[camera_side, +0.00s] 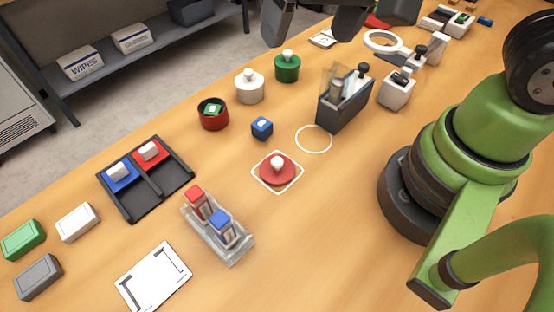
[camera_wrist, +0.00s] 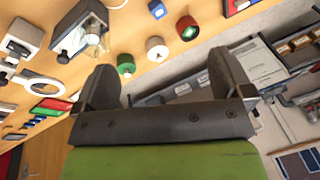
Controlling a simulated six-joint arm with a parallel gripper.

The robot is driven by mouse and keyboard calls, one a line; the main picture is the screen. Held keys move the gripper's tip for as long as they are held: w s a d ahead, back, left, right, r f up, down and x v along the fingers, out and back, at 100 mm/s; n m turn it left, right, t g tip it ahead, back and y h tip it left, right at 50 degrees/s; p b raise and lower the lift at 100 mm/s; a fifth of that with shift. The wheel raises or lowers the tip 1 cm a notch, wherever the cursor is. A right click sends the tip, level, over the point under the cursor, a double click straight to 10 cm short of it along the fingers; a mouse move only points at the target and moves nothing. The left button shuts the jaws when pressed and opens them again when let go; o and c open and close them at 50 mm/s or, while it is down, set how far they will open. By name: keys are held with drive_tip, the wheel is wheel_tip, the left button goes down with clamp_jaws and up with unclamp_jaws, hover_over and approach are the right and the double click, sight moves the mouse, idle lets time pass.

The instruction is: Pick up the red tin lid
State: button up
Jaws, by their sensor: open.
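The red tin lid (camera_side: 270,178) is a flat red disc with a white knob. It lies knob up on a white-outlined square mat in the middle of the table in the side view. The open red tin (camera_side: 213,121) stands behind it to the left, with a green block (camera_side: 213,109) inside; the tin also shows in the wrist view (camera_wrist: 189,34). My gripper (camera_side: 312,24) is open and empty, high at the top edge of the side view, well away from the lid. Its two fingers also show in the wrist view (camera_wrist: 163,68). I cannot make out the lid in the wrist view.
A blue cube (camera_side: 262,128), a white tin (camera_side: 249,92) and a green tin (camera_side: 287,73) stand behind the lid. A grey box-shaped holder (camera_side: 340,108) is to the right. A clear rack (camera_side: 233,253) and a black tray (camera_side: 173,204) are to the left.

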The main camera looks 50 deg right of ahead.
drive_tip(key=a+f+g+h, duration=0.15)
drive_tip(key=a+f, duration=0.25)
drive_tip(key=f, duration=0.5)
drive_tip(key=g, duration=0.1)
hover_over(276, 159)
drive_tip(key=shift+n, duration=0.4)
drive_tip(key=f, duration=0.7)
drive_tip(key=shift+s+a+f, duration=0.1)
drive_tip(key=shift+s+f, duration=0.05)
drive_tip(key=shift+s, duration=0.2)
drive_tip(key=shift+w+f, duration=0.2)
drive_tip(key=shift+f, duration=1.4)
drive_tip(key=shift+w+f, duration=0.15)
drive_tip(key=shift+f, duration=1.45)
drive_tip(key=c, duration=1)
